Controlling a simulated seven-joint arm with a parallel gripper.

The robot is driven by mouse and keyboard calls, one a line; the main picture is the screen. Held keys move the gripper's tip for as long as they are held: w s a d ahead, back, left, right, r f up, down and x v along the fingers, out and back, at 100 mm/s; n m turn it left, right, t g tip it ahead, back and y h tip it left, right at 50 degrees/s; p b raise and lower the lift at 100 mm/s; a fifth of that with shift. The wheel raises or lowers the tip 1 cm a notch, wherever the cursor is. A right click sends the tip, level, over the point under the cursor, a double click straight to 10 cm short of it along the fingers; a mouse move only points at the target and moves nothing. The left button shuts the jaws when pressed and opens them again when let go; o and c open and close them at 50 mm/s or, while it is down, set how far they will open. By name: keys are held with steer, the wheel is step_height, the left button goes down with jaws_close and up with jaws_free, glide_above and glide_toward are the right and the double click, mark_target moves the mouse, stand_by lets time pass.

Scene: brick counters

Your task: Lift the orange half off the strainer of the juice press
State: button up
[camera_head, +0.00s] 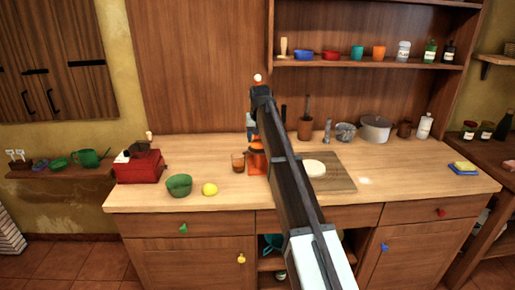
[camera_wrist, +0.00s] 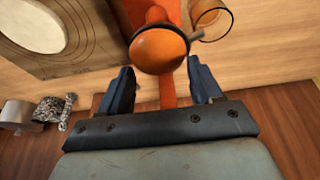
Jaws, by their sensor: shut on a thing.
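The orange-red juice press (camera_head: 257,168) stands near the middle of the counter, partly hidden behind my arm. In the wrist view its orange body (camera_wrist: 171,95) runs between my fingers. A rounded orange piece, which looks like the orange half (camera_wrist: 158,52), shows at the top of the press, between and just beyond my fingertips. My gripper (camera_wrist: 160,66) is shut on it, with one dark finger on each side; the contact itself is not clear. The strainer is hidden. In the head view my gripper (camera_head: 251,125) is above the press, mostly hidden by my arm.
A glass of orange-brown liquid (camera_head: 238,162) stands close left of the press. A green bowl (camera_head: 179,185) and a lemon (camera_head: 210,189) are farther left. A cutting board (camera_head: 338,184) with a white round piece (camera_head: 314,168) lies to the right.

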steer(key=s+r, duration=0.3)
steer(key=s, duration=0.3)
stand_by(0.7)
